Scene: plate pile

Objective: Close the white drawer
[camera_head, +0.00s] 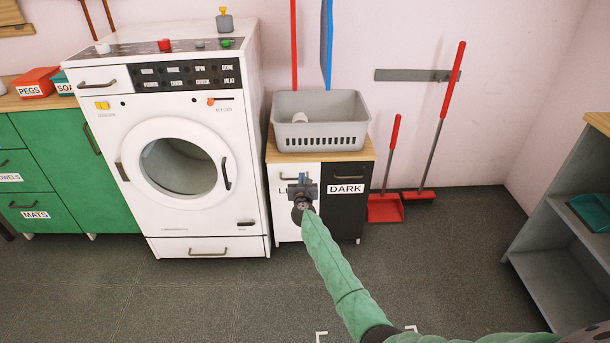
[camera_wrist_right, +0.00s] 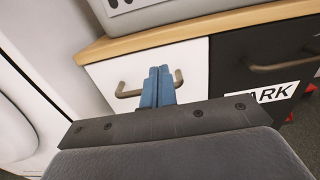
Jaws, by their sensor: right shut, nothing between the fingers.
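The white drawer (camera_head: 283,173) is the left front of the low cabinet, beside the black front marked DARK. Its white face (camera_wrist_right: 196,62) and bar handle (camera_wrist_right: 128,92) show in the right wrist view under the wooden top. My right gripper (camera_head: 303,180) is in front of this face and covers most of its label. In the right wrist view its blue fingers (camera_wrist_right: 159,72) are shut together with nothing between them, overlapping the middle of the handle. I cannot tell whether they touch it. The face looks close to flush with the cabinet. My left gripper is not in view.
A grey basket (camera_head: 320,135) stands on the cabinet top. The washing machine (camera_head: 165,215) stands close on the left. A red dustpan (camera_head: 384,208) and a red broom (camera_head: 440,130) are on the right. A grey shelf (camera_head: 555,260) is at far right. The floor between is clear.

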